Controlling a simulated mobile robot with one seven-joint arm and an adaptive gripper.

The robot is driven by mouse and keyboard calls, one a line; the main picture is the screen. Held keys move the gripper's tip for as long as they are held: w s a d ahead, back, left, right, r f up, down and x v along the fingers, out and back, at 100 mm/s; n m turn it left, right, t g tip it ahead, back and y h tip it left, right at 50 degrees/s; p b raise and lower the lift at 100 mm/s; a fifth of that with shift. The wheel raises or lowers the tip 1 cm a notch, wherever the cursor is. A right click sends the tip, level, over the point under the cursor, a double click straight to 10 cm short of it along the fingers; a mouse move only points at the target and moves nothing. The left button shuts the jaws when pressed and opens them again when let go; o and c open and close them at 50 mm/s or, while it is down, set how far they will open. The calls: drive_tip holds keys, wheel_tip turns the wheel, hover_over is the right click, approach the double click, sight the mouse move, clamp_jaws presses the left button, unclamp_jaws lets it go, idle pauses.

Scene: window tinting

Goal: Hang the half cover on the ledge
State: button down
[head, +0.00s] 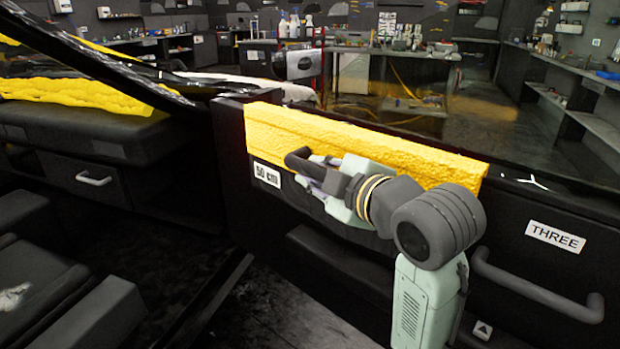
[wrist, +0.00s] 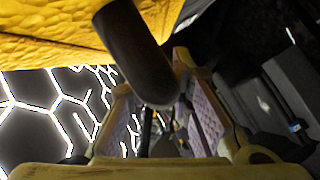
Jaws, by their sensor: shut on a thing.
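The yellow half cover (head: 370,147) lies lengthwise along the dark ledge (head: 232,103) of the door panel, its rough face towards me. It also shows in the wrist view (wrist: 45,35) at the top left. My gripper (head: 318,174) is in front of the cover's left half. It is shut on a thick dark handle (head: 298,158), which also shows between the fingers in the wrist view (wrist: 135,50). The handle stands out at the cover's lower edge; I cannot tell how it is fixed. The cover's back side is hidden.
A dark door handle (head: 535,287) and a "THREE" label (head: 556,237) are at the right. Another yellow cover (head: 80,93) lies over the dark seat or cabinet at the left. Benches stand behind.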

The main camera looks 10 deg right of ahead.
drive_tip(key=shift+w+d+f, duration=0.1)
drive_tip(key=shift+w+d, duration=0.5)
drive_tip(key=shift+d, duration=0.3)
drive_tip(key=shift+w+d+r, duration=0.1)
drive_tip(key=shift+w+d, duration=0.5)
drive_tip(key=shift+d, duration=0.3)
drive_tip(key=shift+w+d+f, duration=0.1)
drive_tip(key=shift+w+d, duration=0.5)
drive_tip(key=shift+d, duration=0.3)
drive_tip(key=shift+w+d+f+b, duration=0.1)
drive_tip(key=shift+d+f+b, duration=0.05)
drive_tip(key=shift+f+b, duration=1.15)
drive_tip(key=c, duration=1.4)
unclamp_jaws()
drive_tip(key=shift+o, duration=0.2)
drive_tip(key=shift+f, duration=0.1)
drive_tip(key=v, duration=1.2)
